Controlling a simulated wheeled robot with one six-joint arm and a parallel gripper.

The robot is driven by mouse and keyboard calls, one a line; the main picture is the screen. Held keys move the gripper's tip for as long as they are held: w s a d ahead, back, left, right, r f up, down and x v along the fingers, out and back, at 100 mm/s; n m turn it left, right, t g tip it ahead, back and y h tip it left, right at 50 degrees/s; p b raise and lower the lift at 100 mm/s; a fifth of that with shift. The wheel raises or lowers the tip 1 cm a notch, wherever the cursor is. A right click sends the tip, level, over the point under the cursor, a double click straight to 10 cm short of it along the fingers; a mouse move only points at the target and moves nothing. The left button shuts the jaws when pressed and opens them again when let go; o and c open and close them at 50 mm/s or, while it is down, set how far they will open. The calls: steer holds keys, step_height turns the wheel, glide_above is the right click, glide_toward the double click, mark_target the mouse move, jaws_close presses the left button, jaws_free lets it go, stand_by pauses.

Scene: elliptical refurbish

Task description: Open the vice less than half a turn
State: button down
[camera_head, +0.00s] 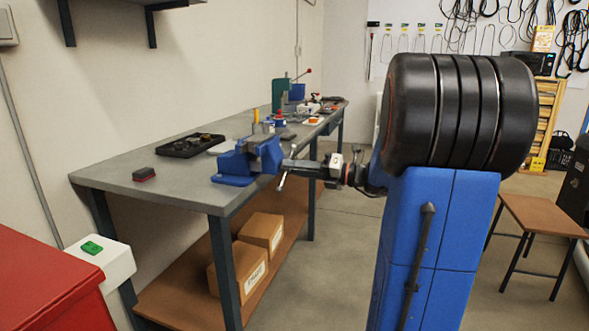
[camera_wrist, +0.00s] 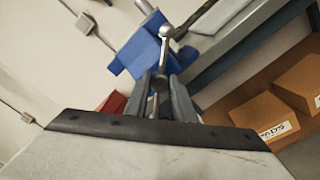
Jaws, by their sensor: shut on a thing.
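The blue vice (camera_head: 236,166) is fixed on the near edge of the grey workbench in the head view. Its blue body also shows in the wrist view (camera_wrist: 138,52), at the upper middle. A metal handle bar (camera_head: 283,179) hangs tilted at the vice's front; its ball end (camera_wrist: 167,31) shows in the wrist view. My gripper (camera_head: 318,168) reaches in from the right at the vice's front. In the wrist view its two grey fingers (camera_wrist: 160,98) are shut on the handle. The gap between the vice jaws is too small to judge.
The workbench (camera_head: 190,184) holds a black tray (camera_head: 190,146) of parts, a dark red block (camera_head: 144,174) and tools farther back. Cardboard boxes (camera_head: 237,271) stand on the shelf below. A red cabinet (camera_head: 50,275) is at the near left.

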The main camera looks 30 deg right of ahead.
steer(key=c, duration=1.5)
jaws_free()
steer(key=shift+w, duration=0.15)
steer(key=v, duration=1.7)
steer(key=shift+d+f, duration=0.1)
steer(key=shift+d, duration=0.05)
